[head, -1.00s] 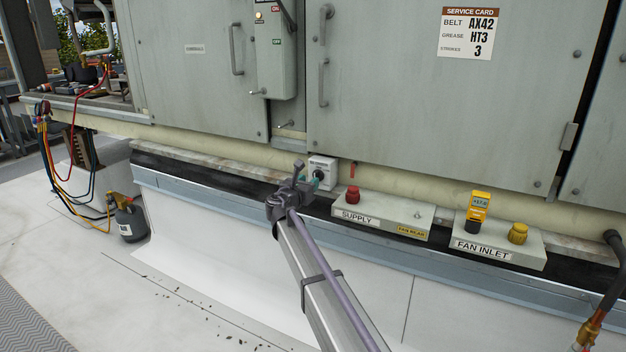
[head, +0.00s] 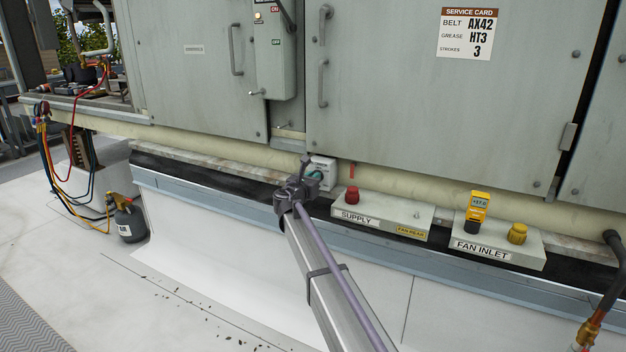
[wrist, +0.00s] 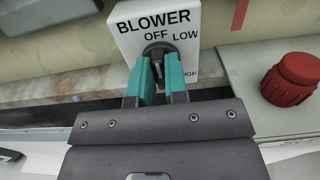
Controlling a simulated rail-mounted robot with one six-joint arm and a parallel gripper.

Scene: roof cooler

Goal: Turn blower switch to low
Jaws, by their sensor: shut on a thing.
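The blower switch is a white box (wrist: 188,20) marked BLOWER, OFF and LOW, with a partly covered third label at its lower right. Its dark knob (wrist: 157,50) sits below the word OFF. My gripper (wrist: 158,75) has teal fingers on either side of the knob's bar and is shut on it. The bar looks about upright, but the fingers hide much of it, and I cannot tell its exact setting. In the head view the white box (head: 327,163) shows behind my gripper (head: 316,178), which hides most of its front.
A red knob (wrist: 290,78) stands close to the right, on the SUPPLY box (head: 385,212). A red strip (head: 352,170) hangs just right of the switch. The FAN INLET box (head: 500,242) with a yellow meter (head: 479,203) is further right. A pale pipe runs behind the switch.

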